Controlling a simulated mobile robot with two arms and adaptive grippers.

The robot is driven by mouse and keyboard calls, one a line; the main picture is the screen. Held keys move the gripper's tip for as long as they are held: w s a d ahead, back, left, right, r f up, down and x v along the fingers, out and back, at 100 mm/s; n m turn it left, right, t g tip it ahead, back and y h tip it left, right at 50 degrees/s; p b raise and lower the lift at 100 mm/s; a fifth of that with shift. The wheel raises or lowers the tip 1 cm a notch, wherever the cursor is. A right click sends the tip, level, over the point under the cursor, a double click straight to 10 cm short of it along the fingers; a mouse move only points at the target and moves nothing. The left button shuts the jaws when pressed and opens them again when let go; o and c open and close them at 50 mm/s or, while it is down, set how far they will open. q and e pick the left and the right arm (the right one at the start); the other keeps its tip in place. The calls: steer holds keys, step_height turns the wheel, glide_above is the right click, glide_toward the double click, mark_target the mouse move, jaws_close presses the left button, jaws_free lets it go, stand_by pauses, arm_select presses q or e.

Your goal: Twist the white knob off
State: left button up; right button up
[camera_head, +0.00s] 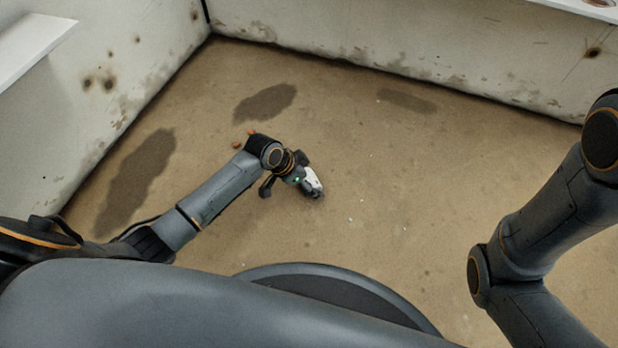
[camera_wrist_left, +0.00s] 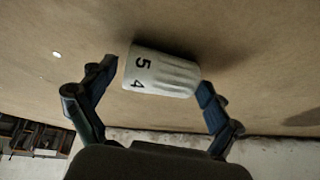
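The white knob (camera_wrist_left: 160,74) has a ribbed side and the black digits 5 and 4. In the left wrist view it sits between the two fingers of my left gripper, tilted, with the right finger against its side and the left fingertip close to its other edge. No valve or pipe shows joined to it. In the head view the knob (camera_head: 311,180) is a small white shape at the end of my left gripper (camera_head: 316,188), above the floor. My right gripper is out of view; only parts of that arm show at the right.
The brown floor (camera_head: 400,170) around the left gripper is mostly bare, with dark stains. Small orange bits (camera_head: 237,146) show beside my left wrist. Stained white walls (camera_head: 380,45) stand behind and at left. A white shelf (camera_head: 30,45) juts out at upper left, another surface at upper right.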

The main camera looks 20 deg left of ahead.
arm_select(q)
steer(key=c, duration=0.9)
steer(key=shift+p, duration=0.3)
steer(key=shift+s+f, duration=0.1)
steer(key=shift+f, duration=0.1)
